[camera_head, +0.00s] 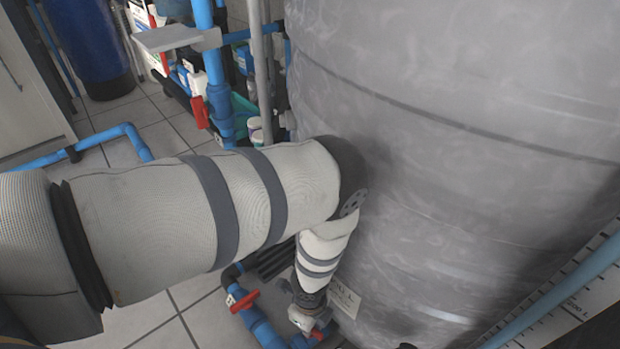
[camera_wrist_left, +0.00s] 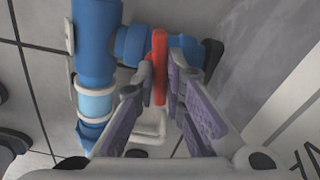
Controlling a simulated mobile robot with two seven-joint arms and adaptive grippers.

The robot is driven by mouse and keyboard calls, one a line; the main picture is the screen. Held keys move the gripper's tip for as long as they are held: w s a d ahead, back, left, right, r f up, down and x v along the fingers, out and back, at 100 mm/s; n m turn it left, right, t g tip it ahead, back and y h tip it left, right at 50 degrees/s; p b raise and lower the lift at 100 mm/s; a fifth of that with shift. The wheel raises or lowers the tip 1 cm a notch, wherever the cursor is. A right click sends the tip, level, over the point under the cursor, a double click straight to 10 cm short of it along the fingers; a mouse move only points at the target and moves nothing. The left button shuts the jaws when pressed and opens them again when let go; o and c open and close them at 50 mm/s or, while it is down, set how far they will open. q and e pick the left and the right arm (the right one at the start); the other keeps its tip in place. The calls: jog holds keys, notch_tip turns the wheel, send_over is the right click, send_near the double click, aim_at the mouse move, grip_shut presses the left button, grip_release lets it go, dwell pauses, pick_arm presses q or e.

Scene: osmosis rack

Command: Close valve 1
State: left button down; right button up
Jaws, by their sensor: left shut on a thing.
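A red valve handle (camera_wrist_left: 159,62) on a blue pipe stands between the fingers of my left gripper (camera_wrist_left: 164,82) in the left wrist view. The fingers are shut on it, one on each side. In the head view my left arm reaches down beside the grey tank, and the left gripper (camera_head: 306,318) is low at the tank's foot, largely hidden by the wrist. A bit of the held red handle (camera_head: 318,333) shows there. I cannot read a number on the valve. My right gripper is not in view.
The large grey tank (camera_head: 450,130) fills the right side. Another red handle (camera_head: 244,301) sits on the blue pipe left of my gripper. A further red handle (camera_head: 200,112) is higher up by the blue pipes. Tiled floor (camera_head: 140,328) is free at the lower left.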

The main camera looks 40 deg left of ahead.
pick_arm(q)
jog(key=shift+m, duration=1.6)
jog(key=c, duration=1.7)
grip_release()
jog(key=shift+o, duration=0.2)
notch_tip(320, 180, up, 12)
jog(key=shift+s, duration=0.1)
